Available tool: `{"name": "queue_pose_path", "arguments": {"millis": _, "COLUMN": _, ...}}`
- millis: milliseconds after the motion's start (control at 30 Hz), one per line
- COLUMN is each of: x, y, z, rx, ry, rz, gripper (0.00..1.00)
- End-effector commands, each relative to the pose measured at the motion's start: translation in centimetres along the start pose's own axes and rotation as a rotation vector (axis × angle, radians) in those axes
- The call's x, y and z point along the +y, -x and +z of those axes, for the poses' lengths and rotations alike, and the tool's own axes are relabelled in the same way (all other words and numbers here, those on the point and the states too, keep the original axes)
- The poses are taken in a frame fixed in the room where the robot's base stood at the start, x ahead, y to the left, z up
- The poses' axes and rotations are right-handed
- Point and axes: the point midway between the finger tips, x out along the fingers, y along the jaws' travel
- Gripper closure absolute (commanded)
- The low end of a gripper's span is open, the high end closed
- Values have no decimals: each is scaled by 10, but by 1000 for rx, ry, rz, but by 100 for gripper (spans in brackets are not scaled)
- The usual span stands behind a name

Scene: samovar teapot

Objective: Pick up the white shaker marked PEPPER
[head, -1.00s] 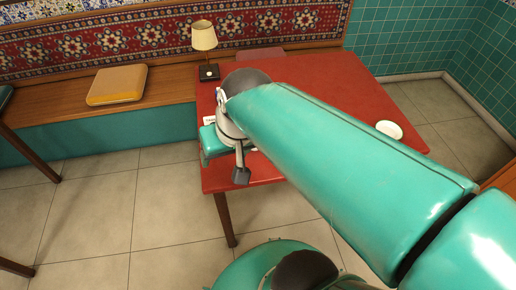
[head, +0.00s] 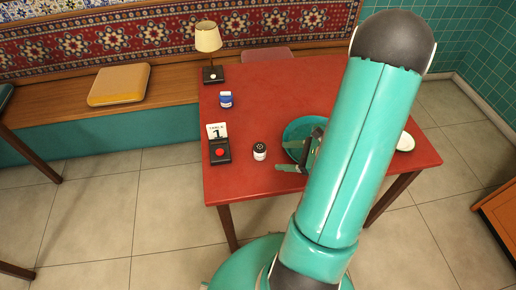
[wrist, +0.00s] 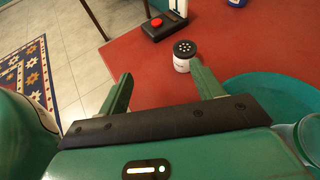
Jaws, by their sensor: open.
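A small white shaker (head: 259,152) with a dark, holed lid stands upright near the front edge of the red table. Its label is too small to read. In the wrist view the shaker (wrist: 182,62) stands just beyond the tip of my right-hand finger. My gripper (head: 281,156) is to the right of the shaker in the head view, with its green fingers pointing left toward it. The gripper is open and empty, and its two fingers (wrist: 161,72) are spread wide in the wrist view.
A black box with a red button (head: 219,152) and a table-number sign (head: 217,131) stand left of the shaker. A blue-and-white container (head: 225,99) and a lamp (head: 207,40) are behind. A teal plate (head: 298,128) lies beside my gripper. A white dish (head: 406,142) is at right.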

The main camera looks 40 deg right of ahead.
Motion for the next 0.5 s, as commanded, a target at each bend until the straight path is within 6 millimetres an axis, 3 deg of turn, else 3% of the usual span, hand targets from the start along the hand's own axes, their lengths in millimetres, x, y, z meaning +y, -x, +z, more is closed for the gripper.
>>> {"name": "queue_pose_path", "arguments": {"millis": 33, "x": -4, "y": 6, "z": -17, "rx": -13, "ry": -66, "rz": -50, "gripper": 34}}
{"name": "queue_pose_path", "arguments": {"millis": 100, "x": -9, "y": 13, "z": -32, "rx": -27, "ry": -129, "rz": -106, "gripper": 34}}
{"name": "queue_pose_path", "arguments": {"millis": 267, "x": -14, "y": 14, "z": -46, "rx": -40, "ry": -185, "rz": -157, "gripper": 34}}
{"name": "queue_pose_path", "arguments": {"millis": 500, "x": -22, "y": -28, "z": -44, "rx": -41, "ry": -183, "rz": -153, "gripper": 34}}
